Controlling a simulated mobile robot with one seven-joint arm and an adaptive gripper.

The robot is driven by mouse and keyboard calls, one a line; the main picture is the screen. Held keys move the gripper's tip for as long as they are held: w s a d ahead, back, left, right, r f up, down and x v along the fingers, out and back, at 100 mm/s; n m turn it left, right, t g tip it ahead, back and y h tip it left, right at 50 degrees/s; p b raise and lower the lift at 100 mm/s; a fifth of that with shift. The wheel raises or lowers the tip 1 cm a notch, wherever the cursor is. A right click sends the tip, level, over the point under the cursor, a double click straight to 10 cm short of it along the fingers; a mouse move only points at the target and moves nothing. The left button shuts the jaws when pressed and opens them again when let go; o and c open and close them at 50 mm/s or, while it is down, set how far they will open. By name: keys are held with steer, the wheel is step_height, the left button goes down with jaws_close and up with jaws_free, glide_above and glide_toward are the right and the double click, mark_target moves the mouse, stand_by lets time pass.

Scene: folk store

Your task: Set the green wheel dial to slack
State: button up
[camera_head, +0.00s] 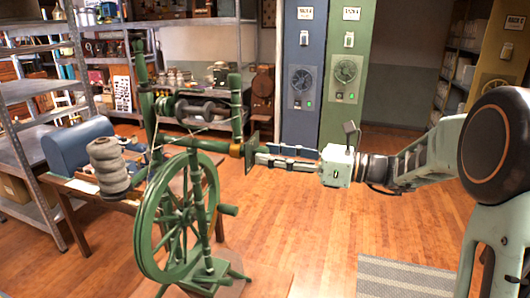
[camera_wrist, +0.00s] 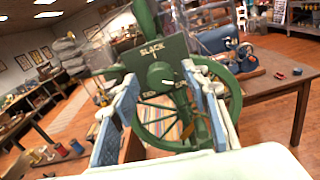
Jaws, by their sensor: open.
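The green spinning wheel (camera_head: 145,218) stands on the floor in the head view, left of my arm. Its green dial plate (camera_head: 251,152) faces my gripper (camera_head: 262,158), and the plate also shows in the wrist view (camera_wrist: 135,62). A dark round knob (camera_wrist: 159,74) sits on the plate, with a small white mark towards its lower right. "SLACK" is lettered above the knob; smaller lettering below is too blurred to read surely. My gripper is open, its two blue-grey fingers (camera_wrist: 160,82) on either side of the knob. I cannot tell whether they touch it.
A wooden table (camera_wrist: 278,88) with a blue machine stands beside the wheel; the machine also shows in the head view (camera_head: 75,145). Metal shelving (camera_head: 35,90) is at the left. Blue (camera_head: 303,120) and green (camera_head: 345,120) panels stand behind.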

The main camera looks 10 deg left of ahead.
steer(key=shift+w+a, duration=0.1)
steer(key=shift+a, duration=0.9)
jaws_close()
steer(key=shift+f, duration=0.1)
